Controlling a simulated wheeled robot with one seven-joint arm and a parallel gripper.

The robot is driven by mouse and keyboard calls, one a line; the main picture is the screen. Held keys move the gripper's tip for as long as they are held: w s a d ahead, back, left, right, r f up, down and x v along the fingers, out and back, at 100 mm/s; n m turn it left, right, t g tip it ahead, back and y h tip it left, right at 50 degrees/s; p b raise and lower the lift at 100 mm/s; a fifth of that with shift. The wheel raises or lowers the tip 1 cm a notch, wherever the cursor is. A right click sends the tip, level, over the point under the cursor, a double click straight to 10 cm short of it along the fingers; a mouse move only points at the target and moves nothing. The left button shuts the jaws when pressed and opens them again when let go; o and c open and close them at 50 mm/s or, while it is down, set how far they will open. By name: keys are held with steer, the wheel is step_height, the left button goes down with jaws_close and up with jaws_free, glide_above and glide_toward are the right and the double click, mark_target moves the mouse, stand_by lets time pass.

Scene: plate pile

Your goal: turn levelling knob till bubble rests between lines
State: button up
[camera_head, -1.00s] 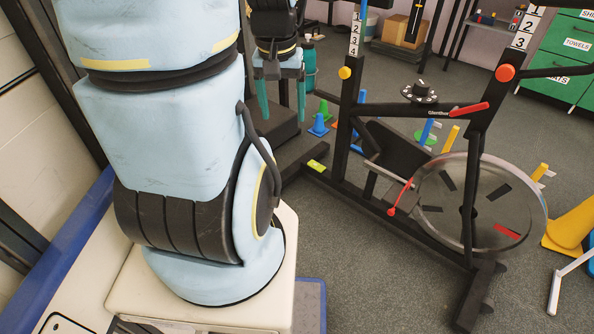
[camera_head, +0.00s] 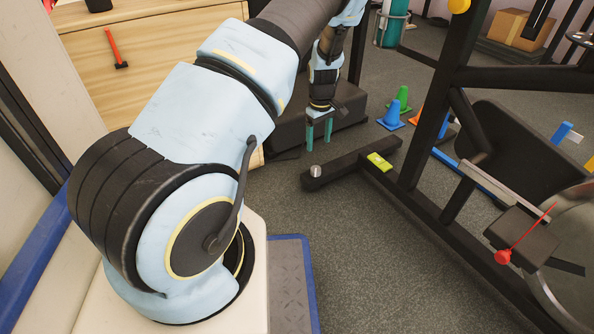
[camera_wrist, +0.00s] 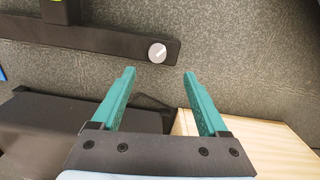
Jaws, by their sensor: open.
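The levelling knob (camera_head: 315,171) is a small silver disc at the near end of the exercise bike's black foot bar (camera_head: 345,163). In the wrist view the knob (camera_wrist: 157,52) lies just beyond the gap between my fingertips. My gripper (camera_head: 318,138) has teal fingers pointing down, open and empty, above the knob and apart from it. Its open fingers also show in the wrist view (camera_wrist: 159,74). The yellow-green bubble level (camera_head: 379,161) sits on the foot bar, right of the knob. Its bubble and lines are too small to make out.
A dark low block (camera_head: 290,128) stands behind and left of my gripper. A wooden cabinet (camera_head: 75,60) is at the left. The bike frame (camera_head: 425,120) rises on the right, with small cones (camera_head: 392,115) behind it. Grey floor in front of the bar is clear.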

mark_target(316, 168)
steer(key=f+b, duration=0.1)
steer(key=f, duration=0.3)
steer(key=f+b, duration=0.2)
steer(key=f, duration=0.2)
steer(key=w+f+b, duration=0.1)
steer(key=f+b, duration=0.1)
steer(key=f, duration=0.2)
steer(key=shift+f, duration=0.4)
steer(key=shift+c, duration=0.3)
jaws_close()
